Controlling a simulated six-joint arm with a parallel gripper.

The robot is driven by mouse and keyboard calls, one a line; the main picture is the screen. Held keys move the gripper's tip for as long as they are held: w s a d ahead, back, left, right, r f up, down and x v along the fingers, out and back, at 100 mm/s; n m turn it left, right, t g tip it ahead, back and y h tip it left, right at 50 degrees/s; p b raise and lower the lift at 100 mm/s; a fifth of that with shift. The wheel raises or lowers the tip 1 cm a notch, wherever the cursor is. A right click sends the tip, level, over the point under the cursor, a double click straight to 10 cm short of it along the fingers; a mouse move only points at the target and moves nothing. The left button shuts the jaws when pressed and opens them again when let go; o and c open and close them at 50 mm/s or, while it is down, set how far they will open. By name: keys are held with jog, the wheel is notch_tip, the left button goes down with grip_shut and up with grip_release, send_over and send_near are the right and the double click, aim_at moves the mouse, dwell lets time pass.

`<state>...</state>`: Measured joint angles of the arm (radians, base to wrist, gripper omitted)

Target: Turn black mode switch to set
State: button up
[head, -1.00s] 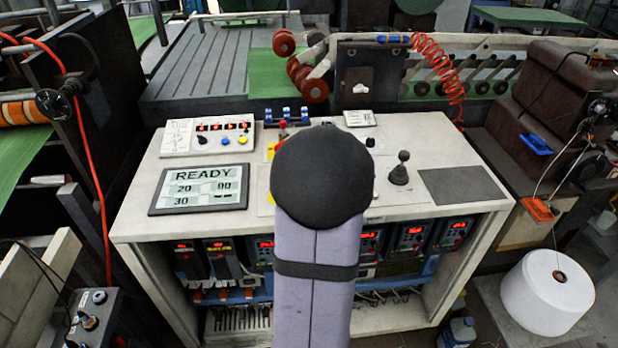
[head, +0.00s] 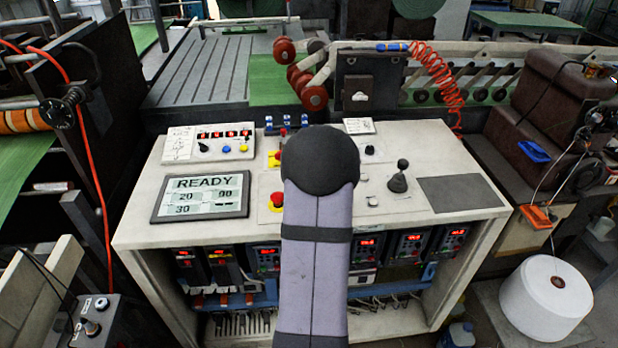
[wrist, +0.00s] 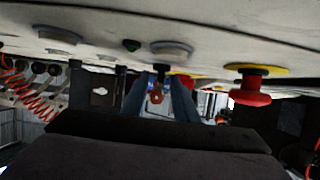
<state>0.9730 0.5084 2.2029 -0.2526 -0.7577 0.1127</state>
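A small black knob (head: 370,151) stands on the white console's panel, right of my arm. Another black knob (head: 203,147) is on the box at the console's back left. I cannot tell for sure which is the mode switch. My arm hides my gripper in the head view. In the wrist view my gripper (wrist: 160,100) has its two fingers apart, under the panel surface that fills the picture's top. A dark knob-like shape with an orange-brown part shows between them; I cannot tell whether they touch it. A small dark knob (wrist: 131,45) is left of the fingers.
A red button on yellow (head: 277,201) is just left of my arm; a red button (wrist: 250,90) shows right of the fingers in the wrist view. A black joystick (head: 398,178) stands at right. The READY display (head: 244,208) is at left.

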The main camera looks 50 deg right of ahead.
jog(key=shift+c, duration=0.4)
grip_shut()
jog(key=shift+d+n+t+y, duration=0.15)
jog(key=shift+n+t+y, duration=0.15)
jog(key=shift+n+y, duration=0.1)
jog(key=shift+s+d+n+t+y+p, duration=0.1)
jog(key=shift+s+n+t+y+p, duration=0.1)
jog(key=shift+n+t+y+p, duration=0.45)
jog(key=n+y+p, duration=0.2)
jog(key=n+t+y+p, duration=0.1)
jog(key=shift+s+d+r+p, duration=0.1)
jog(key=shift+d+r+p, duration=0.05)
jog(key=shift+d+p, duration=0.15)
jog(key=shift+d+n+t+y+p, duration=0.1)
jog(key=shift+n+t+y+p, duration=0.35)
jog(key=shift+n+y+p, duration=0.5)
jog(key=shift+d+f+n+y, duration=0.1)
jog(key=shift+f+n+y, duration=0.1)
jog(key=shift+n+y, duration=0.85)
jog(key=shift+y, duration=0.35)
